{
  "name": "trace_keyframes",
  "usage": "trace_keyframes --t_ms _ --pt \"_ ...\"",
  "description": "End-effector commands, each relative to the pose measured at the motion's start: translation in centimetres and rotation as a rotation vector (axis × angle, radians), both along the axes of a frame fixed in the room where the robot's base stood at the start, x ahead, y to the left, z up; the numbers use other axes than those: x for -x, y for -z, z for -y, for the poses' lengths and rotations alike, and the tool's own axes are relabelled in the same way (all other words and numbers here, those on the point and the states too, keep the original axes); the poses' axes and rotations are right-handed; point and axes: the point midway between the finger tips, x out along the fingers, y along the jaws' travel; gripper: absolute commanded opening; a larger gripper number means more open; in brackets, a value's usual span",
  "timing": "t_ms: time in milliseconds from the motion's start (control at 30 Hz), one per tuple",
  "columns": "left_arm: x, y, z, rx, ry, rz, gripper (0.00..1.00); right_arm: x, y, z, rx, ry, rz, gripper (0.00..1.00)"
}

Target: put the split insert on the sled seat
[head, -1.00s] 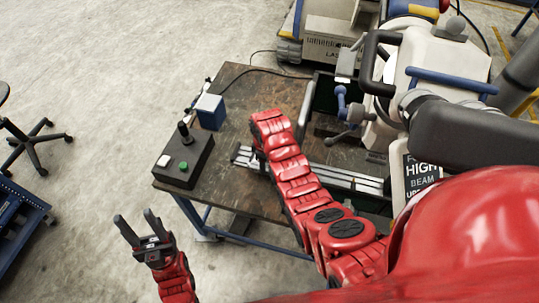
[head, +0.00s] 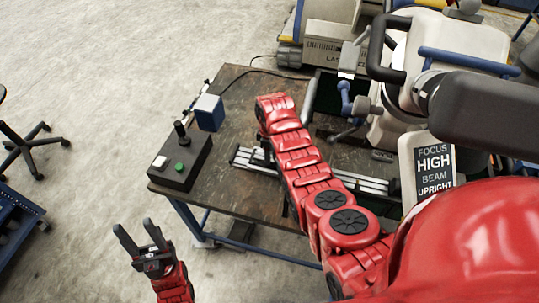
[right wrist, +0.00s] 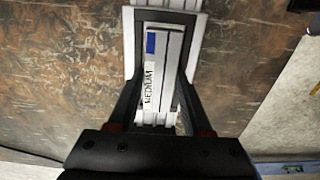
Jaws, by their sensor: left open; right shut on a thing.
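In the right wrist view, a grey block with a blue patch and a "MEDIUM" label (right wrist: 149,88), seemingly the split insert, has a dark line along its length. My right gripper (right wrist: 166,62) is shut on it. A black frame (right wrist: 170,16) surrounds its far end over pale rails; it looks like the sled seat, but I cannot tell whether the block touches it. In the head view, the silver rails (head: 362,184) lie on the table, and my right arm hides the block and most of the gripper. My left gripper (head: 142,240) is open and empty, left of the table's front edge.
A control box with a black knob and green button (head: 180,160) and a blue box (head: 208,112) stand on the table's left side. The table's front left (head: 225,190) is clear.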

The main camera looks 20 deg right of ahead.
Motion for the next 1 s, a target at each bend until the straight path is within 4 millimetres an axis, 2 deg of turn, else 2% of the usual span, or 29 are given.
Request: trace_keyframes --t_ms 167,200,367,767,1000 --pt "0.0 0.3 0.0 0.000 0.000 0.000 0.50 -0.1 0.2 0.0 0.000 0.000 0.004 0.00" --pt "0.0 0.3 0.0 0.000 0.000 0.000 0.50 -0.1 0.2 0.0 0.000 0.000 0.004 0.51" --pt "0.0 0.2 0.0 0.000 0.000 0.000 0.50 -0.1 0.2 0.0 0.000 0.000 0.002 0.80" --pt "0.0 0.1 0.0 0.000 0.000 0.000 0.50 -0.1 -0.3 0.0 0.000 0.000 0.004 0.80" --pt "0.0 1.2 0.0 0.000 0.000 0.000 0.50 -0.2 -2.3 0.0 0.001 0.000 0.007 0.80"
